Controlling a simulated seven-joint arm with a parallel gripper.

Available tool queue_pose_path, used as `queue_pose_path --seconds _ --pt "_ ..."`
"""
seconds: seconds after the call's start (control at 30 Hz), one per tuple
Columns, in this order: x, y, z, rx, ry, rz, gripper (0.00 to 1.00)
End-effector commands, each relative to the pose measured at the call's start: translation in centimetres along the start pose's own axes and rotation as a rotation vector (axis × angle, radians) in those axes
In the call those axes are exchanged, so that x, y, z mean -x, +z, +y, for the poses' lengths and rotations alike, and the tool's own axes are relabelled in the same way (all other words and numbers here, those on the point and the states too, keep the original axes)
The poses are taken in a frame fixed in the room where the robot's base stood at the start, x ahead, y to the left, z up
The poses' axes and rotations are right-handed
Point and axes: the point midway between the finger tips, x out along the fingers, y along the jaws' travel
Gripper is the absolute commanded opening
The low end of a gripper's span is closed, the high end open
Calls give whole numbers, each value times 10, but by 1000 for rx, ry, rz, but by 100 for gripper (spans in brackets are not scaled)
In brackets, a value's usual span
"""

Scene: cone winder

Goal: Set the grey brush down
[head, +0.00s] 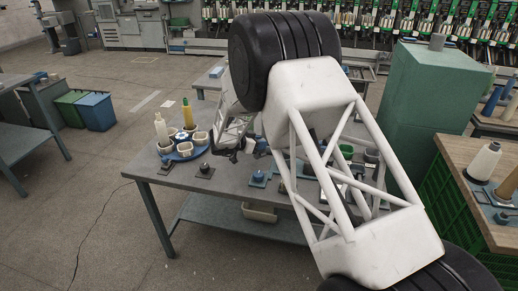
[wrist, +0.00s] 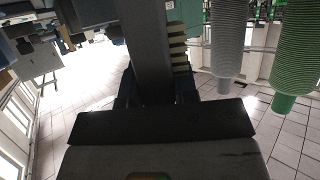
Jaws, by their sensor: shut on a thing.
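The grey brush (wrist: 145,45) fills the upper middle of the wrist view, a long dark grey bar with cream bristle tufts (wrist: 179,48) along its right side. My gripper (wrist: 155,88) is shut on it, with a dark finger at each side of the bar.
A dark square piece (head: 205,170) and a blue block (head: 258,178) sit along the table's front. A green cabinet (head: 430,110) stands at right. Bare tabletop shows between the small pieces.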

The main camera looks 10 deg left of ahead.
Motion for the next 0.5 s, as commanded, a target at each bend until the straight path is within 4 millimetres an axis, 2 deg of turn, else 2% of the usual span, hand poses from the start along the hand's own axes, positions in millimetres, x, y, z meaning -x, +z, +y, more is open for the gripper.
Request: queue_pose_path --seconds 0.2,0.5 --pt "-5 -1 -14 0 0 0 0" --pt "-6 -1 -15 0 0 0 0"
